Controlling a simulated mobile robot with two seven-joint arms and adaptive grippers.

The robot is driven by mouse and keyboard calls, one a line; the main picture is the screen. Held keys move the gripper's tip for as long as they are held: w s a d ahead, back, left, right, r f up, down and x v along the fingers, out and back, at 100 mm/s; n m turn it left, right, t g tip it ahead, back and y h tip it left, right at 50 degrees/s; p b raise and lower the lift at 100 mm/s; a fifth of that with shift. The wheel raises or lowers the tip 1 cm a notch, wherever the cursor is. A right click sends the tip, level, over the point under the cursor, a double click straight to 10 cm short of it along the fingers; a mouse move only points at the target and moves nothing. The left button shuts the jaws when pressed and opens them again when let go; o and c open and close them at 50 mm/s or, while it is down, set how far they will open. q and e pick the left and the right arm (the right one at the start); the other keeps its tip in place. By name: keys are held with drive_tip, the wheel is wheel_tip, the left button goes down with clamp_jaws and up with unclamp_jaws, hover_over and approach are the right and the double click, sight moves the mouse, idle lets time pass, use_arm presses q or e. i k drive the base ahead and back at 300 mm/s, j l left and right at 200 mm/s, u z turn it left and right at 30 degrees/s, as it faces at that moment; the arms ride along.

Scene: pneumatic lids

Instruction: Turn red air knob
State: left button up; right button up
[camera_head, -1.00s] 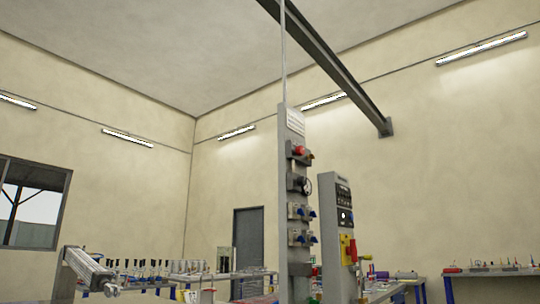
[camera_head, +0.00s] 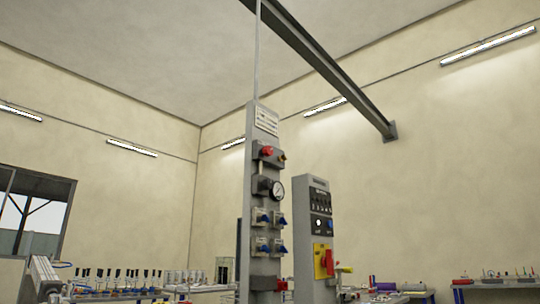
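The red air knob (camera_head: 267,151) sits near the top of a tall grey pneumatic column (camera_head: 258,118), just below a white label. A round pressure gauge (camera_head: 277,188) is below it, and several blue valve handles (camera_head: 281,221) are lower down. Neither of my grippers shows in the head view, so no gripper is seen near the knob.
A grey control cabinet (camera_head: 316,208) with a red and yellow switch (camera_head: 323,261) stands right of the column. Workbenches with tools line the back left and the right (camera_head: 503,282). A dark beam (camera_head: 330,70) crosses overhead.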

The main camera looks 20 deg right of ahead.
sight(268, 151)
drive_tip(key=l+u, duration=0.15)
drive_tip(key=l, duration=1)
drive_tip(key=k+l+u, duration=0.1)
drive_tip(key=l, duration=1.05)
